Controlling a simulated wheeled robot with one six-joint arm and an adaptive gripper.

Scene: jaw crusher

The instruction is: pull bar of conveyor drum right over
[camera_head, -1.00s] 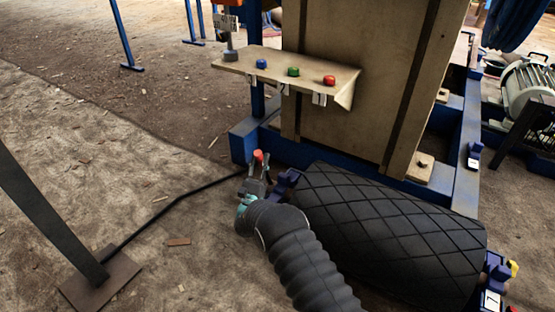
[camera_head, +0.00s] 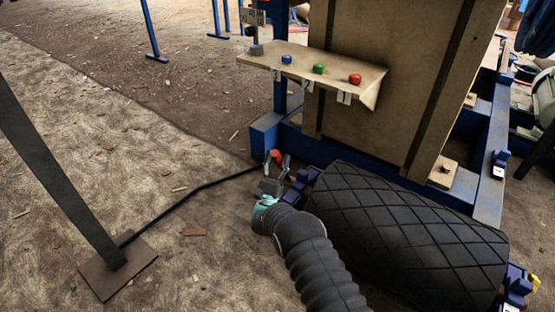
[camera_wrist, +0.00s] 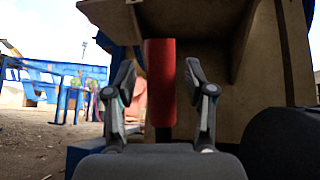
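The black conveyor drum (camera_head: 415,235) with a diamond-grooved surface lies in front of the blue frame. A bar with a red grip (camera_head: 275,155) stands at the drum's left end, by a dark blue bracket (camera_head: 302,184). My gripper (camera_head: 277,163) is at this red grip, above the bracket. In the wrist view the red grip (camera_wrist: 161,83) stands upright between my two spread fingers, with gaps visible on both sides. My gripper is open; I cannot tell how deep the grip sits between the fingers. The bar's lower part is hidden behind my gripper.
A shelf (camera_head: 262,58) with blue, green and red buttons stands above and behind my gripper. A blue bracket with a yellow part (camera_head: 534,284) is at the drum's right end. A dark post on a foot plate (camera_head: 118,277) and a black cable are left, on open ground.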

